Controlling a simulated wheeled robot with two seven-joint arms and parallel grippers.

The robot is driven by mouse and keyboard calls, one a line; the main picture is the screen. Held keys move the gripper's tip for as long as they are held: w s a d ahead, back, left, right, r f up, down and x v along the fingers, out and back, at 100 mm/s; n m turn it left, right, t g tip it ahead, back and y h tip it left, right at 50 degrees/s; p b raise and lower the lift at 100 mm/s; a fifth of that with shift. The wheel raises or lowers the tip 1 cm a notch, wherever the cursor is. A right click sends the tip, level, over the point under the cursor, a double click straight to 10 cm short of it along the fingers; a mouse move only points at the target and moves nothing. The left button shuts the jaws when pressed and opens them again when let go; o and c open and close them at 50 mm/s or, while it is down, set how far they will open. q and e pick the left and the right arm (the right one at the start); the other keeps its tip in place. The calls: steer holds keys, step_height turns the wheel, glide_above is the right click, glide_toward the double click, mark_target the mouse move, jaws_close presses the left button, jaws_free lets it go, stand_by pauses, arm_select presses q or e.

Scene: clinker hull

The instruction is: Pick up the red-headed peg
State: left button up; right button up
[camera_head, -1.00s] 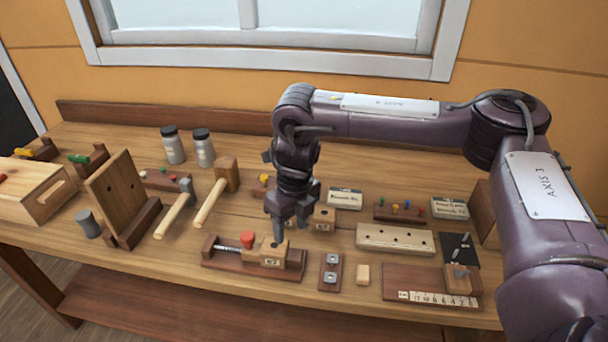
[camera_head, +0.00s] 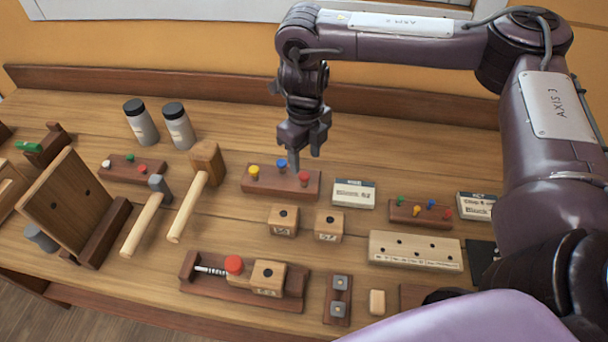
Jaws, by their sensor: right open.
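The red-headed peg (camera_head: 303,178) stands in a dark wooden rack (camera_head: 268,186), at its right end. A blue-headed peg (camera_head: 281,164) and a yellow-headed peg (camera_head: 253,172) stand in the same rack to its left. My right gripper (camera_head: 305,150) is open, pointing down, just above and behind the red head. Its fingers look empty, and I cannot tell whether they touch the peg. My left gripper is not in view.
Two small blocks with holes (camera_head: 329,225) stand in front of the rack, and a label card (camera_head: 353,193) to its right. A second rack (camera_head: 420,213) holds several coloured pegs. A clamp with a red knob (camera_head: 234,264) lies nearer. Mallets (camera_head: 188,207) lie left.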

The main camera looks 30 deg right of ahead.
mark_target(304, 175)
step_height(304, 175, down, 4)
steer(key=shift+w+r+p, duration=0.1)
steer(key=shift+r+p, duration=0.1)
steer(key=shift+p, duration=0.7)
step_height(304, 175, down, 2)
steer(key=shift+w+f, duration=0.1)
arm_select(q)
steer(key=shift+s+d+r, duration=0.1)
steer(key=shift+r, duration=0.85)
arm_select(e)
steer(key=c, duration=1.1)
